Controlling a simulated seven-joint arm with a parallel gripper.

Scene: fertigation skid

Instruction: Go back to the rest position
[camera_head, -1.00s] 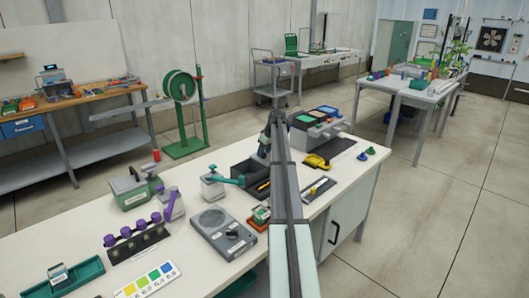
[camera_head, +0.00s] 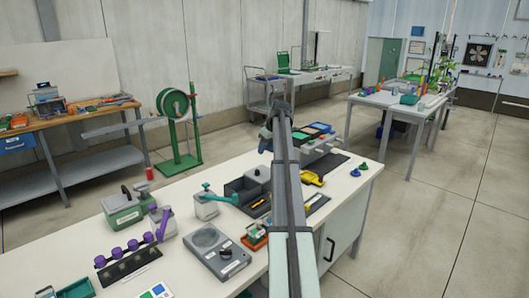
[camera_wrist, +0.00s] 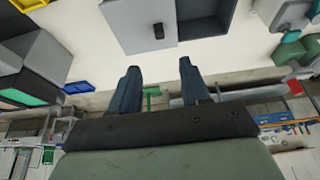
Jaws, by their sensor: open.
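My gripper (camera_wrist: 158,85) shows in the wrist view with its two dark fingers apart and nothing between them. Beyond the fingertips in that view are the white bench top and a grey box with a dark knob (camera_wrist: 157,31). In the head view my arm reaches out over the bench (camera_head: 120,228), and its far end is beside the colored-top grey unit (camera_head: 322,143).
Left of my arm stand a dark divided tray (camera_head: 243,193), a teal-handled device (camera_head: 206,204), a grey dial box (camera_head: 214,252) and a purple-knobbed manifold (camera_head: 128,262). Right of it lie a yellow item (camera_head: 312,178) and blue-green knobs (camera_head: 357,170). Open floor lies to the right.

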